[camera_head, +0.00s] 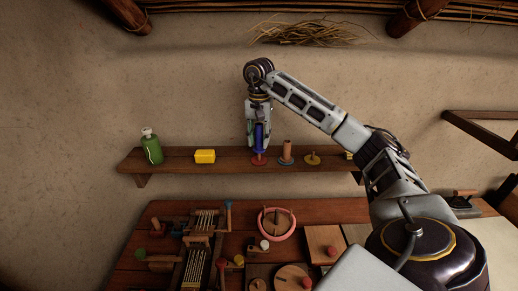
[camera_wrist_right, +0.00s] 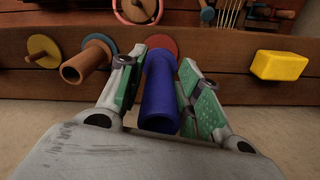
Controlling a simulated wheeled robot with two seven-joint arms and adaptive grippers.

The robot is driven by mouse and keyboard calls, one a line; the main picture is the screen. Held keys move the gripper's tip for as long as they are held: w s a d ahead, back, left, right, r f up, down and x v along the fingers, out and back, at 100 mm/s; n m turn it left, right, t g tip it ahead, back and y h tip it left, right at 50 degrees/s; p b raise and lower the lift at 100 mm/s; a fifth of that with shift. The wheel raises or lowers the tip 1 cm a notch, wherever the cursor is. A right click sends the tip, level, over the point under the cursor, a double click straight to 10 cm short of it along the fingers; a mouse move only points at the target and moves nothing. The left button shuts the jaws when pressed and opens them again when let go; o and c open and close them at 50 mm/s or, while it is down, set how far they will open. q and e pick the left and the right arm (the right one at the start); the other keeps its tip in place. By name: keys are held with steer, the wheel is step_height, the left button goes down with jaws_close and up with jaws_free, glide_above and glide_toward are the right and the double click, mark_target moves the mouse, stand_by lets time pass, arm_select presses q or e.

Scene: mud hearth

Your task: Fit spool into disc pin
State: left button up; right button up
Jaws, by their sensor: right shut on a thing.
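My right gripper (camera_head: 258,141) points down over the wooden shelf and is shut on a blue spool (camera_head: 260,132). The blue spool (camera_wrist_right: 160,102) stands between the two green-padded fingers (camera_wrist_right: 158,88) in the right wrist view. A red disc (camera_head: 258,161) lies on the shelf directly under the spool; its edge shows beyond the spool's far end in the wrist view (camera_wrist_right: 164,44). The red disc's pin is hidden, and I cannot tell whether the spool is around it or just above. My left gripper is not in view.
On the shelf (camera_head: 180,168), a brown spool (camera_head: 286,149) stands on a bluish disc close right of the red disc. Further right is a yellow disc (camera_head: 312,160) with a pin. A yellow block (camera_head: 204,156) and green bottle (camera_head: 151,148) stand left. The table below is cluttered.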

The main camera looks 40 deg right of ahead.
mark_target(259, 147)
steer(key=shift+f, duration=0.1)
steer(key=shift+f, duration=1.95)
steer(key=shift+f, duration=0.2)
steer(key=o, duration=1)
steer(key=shift+r, duration=0.25)
